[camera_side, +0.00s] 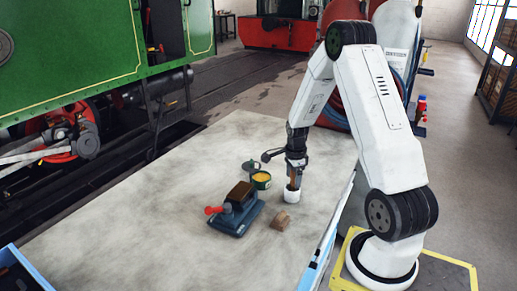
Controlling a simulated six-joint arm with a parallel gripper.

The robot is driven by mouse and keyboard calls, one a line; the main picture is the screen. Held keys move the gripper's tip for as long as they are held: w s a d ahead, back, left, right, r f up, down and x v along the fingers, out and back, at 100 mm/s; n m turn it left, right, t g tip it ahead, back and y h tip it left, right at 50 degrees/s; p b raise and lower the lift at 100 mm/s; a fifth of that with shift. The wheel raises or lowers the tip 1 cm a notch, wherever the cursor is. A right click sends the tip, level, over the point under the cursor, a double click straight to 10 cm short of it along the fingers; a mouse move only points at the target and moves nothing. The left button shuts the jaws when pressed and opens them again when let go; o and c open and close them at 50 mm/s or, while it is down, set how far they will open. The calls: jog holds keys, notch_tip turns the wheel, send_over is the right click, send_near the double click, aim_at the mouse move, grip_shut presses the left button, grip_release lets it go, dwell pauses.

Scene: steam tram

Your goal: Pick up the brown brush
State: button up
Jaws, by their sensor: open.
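My gripper (294,183) points straight down over a small white cup (291,197) on the pale worktable. A narrow brown upright piece (294,179), which looks like the brush handle, shows between the fingers just above the cup's rim. The fingers are open around or beside it; I cannot tell whether they touch it. The lower part of the brown piece is hidden in the cup, and the gripper hides its top.
A brown block (281,220) lies just in front of the cup. A blue-grey tool (236,219) with a brown top and red knob stands to the left. An open green tin (261,181) of yellow stuff is behind it. The table's left part (130,215) is clear.

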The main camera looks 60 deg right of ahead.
grip_shut()
jog(key=shift+r, duration=0.1)
jog(key=shift+r, duration=4.95)
